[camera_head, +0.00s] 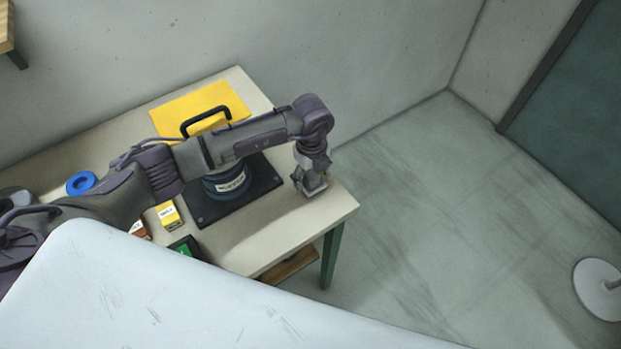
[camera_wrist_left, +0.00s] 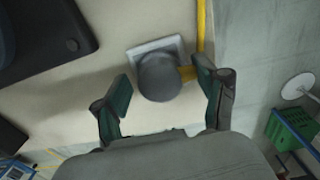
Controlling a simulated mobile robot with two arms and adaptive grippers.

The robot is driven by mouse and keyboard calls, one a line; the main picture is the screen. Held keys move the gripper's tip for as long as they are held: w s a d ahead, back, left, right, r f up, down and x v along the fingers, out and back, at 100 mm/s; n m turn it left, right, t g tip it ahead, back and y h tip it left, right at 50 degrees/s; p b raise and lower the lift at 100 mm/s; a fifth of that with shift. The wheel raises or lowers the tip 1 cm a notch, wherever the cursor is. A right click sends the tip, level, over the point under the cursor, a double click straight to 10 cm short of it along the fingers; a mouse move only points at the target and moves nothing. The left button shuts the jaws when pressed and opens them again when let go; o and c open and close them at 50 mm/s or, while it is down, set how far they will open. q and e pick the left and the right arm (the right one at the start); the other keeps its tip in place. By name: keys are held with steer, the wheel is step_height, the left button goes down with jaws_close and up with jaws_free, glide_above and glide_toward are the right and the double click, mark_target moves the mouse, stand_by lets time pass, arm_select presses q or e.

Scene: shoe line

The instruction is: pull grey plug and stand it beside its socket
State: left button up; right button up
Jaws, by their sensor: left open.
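The grey plug (camera_wrist_left: 160,78) shows in the left wrist view as a round grey knob over a pale square socket (camera_wrist_left: 176,43). A yellow piece sticks out from the plug's right side. My left gripper (camera_wrist_left: 162,92) is open, with one finger on each side of the plug; I cannot tell whether either finger touches it. In the head view my left gripper (camera_head: 311,187) points down near the table's right corner and largely hides the plug and socket. My right gripper is in neither view.
A dark base plate (camera_head: 262,180) with a labelled round device (camera_head: 226,184) and black handle (camera_head: 205,119) stands left of the gripper. A yellow sheet (camera_head: 185,112), blue ring (camera_head: 80,182) and yellow box (camera_head: 168,214) lie on the table (camera_head: 285,232). Bare tabletop lies in front.

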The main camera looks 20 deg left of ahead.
mark_target(311, 173)
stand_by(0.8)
arm_select(q)
jaws_close()
steer(key=shift+w+r+p, duration=0.1)
steer(key=shift+r+p, duration=0.25)
steer(key=shift+r, duration=0.05)
steer(key=shift+r+p, duration=2)
steer(key=shift+r, duration=0.65)
